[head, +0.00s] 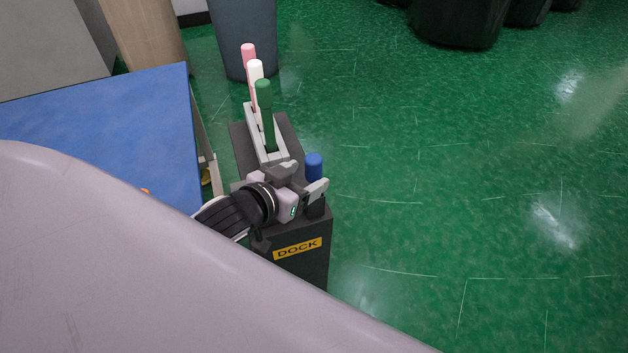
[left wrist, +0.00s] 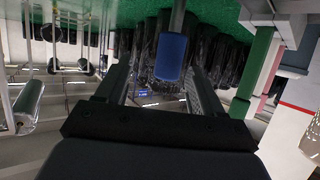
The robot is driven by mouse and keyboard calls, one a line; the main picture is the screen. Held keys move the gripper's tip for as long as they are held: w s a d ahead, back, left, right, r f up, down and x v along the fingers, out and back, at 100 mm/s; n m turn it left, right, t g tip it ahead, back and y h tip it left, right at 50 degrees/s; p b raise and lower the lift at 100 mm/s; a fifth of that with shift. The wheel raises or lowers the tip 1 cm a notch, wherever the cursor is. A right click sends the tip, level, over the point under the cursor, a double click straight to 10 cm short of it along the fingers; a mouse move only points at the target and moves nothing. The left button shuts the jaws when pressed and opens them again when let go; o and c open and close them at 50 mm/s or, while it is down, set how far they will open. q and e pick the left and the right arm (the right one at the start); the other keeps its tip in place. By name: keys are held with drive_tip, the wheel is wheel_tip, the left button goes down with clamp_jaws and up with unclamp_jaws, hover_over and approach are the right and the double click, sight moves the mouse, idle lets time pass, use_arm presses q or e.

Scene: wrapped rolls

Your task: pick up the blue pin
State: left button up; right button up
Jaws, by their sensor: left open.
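The blue pin (head: 314,164) stands upright at the right side of the dark dock (head: 290,266), its lower part hidden behind my gripper. My left gripper (head: 313,187) is at the dock, right beside the blue pin, with its jaws open. In the left wrist view the blue pin (left wrist: 171,57) appears between the two dark fingers (left wrist: 163,82), with a visible gap on each side. I cannot tell how deep it sits between them. My right gripper is not in view.
A green pin (head: 264,100), a white pin (head: 256,70) and a pink pin (head: 248,50) stand in a row behind my gripper. A blue-topped table (head: 110,120) is at the left. A grey bin (head: 245,40) stands behind.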

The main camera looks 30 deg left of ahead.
use_arm(q)
drive_tip(key=shift+w+a, duration=0.2)
drive_tip(key=shift+w, duration=0.25)
drive_tip(key=shift+a+f+b+x, duration=0.1)
drive_tip(key=shift+a+x, duration=0.05)
drive_tip(key=shift+x, duration=0.95)
drive_tip(key=shift+a+f+b+x, duration=0.1)
drive_tip(key=shift+b+x, duration=0.05)
drive_tip(key=shift+x, duration=0.95)
drive_tip(key=shift+a+f+b+x, duration=0.1)
drive_tip(key=shift+a+x, duration=0.05)
drive_tip(key=shift+x, duration=0.95)
drive_tip(key=shift+r, duration=0.1)
drive_tip(key=c, duration=1.2)
